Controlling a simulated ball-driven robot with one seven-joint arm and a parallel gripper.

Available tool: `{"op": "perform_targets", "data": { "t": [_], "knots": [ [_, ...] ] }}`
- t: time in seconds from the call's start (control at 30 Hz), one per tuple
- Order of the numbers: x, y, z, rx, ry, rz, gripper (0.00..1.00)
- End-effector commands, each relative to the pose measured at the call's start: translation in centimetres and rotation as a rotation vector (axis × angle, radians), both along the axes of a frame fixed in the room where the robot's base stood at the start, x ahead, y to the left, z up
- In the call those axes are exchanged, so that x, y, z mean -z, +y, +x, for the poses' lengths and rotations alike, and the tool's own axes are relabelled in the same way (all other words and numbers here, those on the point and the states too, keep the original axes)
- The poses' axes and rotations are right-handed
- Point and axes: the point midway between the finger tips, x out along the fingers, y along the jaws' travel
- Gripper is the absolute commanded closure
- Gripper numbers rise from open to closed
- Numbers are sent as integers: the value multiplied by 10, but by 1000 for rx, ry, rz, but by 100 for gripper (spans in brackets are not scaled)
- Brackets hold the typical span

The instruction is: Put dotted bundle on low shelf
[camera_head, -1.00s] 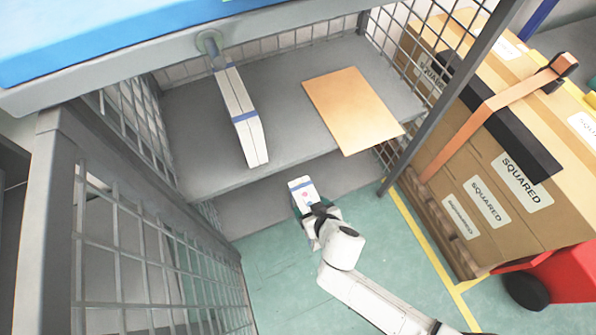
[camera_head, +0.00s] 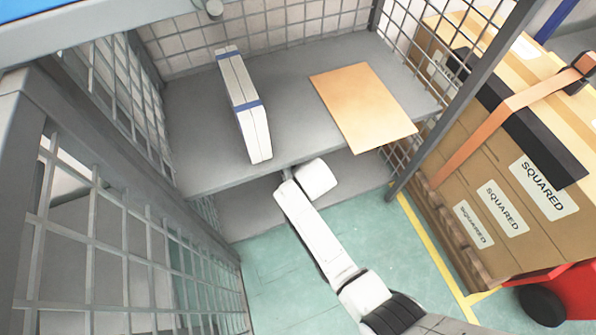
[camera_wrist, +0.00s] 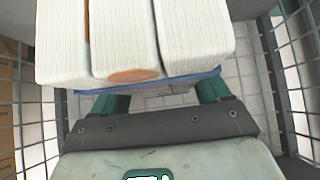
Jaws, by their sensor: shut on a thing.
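The dotted bundle (camera_wrist: 185,35) is a white stack of paper-like blocks with an orange round mark and a blue band, filling the top of the wrist view. My gripper (camera_wrist: 158,98) is shut on it, its teal fingers reaching behind the near end of the bundle. In the head view the bundle and the gripper are hidden under the upper shelf, where my arm reaches in. The low shelf (camera_head: 252,212) is a grey surface below the upper one, seen only in part. I cannot tell whether the bundle touches it.
The upper grey shelf (camera_head: 195,120) holds a white bundle with blue bands (camera_head: 243,105) and a flat tan board (camera_head: 362,105). Wire mesh sides (camera_head: 110,220) close in left and right. Strapped cartons (camera_head: 500,190) stand at the right. Green floor is open in front.

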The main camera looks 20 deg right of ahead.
Motion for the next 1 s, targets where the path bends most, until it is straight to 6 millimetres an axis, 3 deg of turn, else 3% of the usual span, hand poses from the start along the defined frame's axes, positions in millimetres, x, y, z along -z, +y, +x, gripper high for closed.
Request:
{"op": "perform_targets", "data": {
  "t": [0.2, 0.53, 0.97, 1.0],
  "knots": [
    [0, 1, 9, -1, -7, 1, 100],
    [32, 1, 8, -1, -7, 1, 100],
    [35, 0, 8, -1, -7, 1, 100],
    [38, -1, 6, 0, 0, 0, 22]
  ]
}}
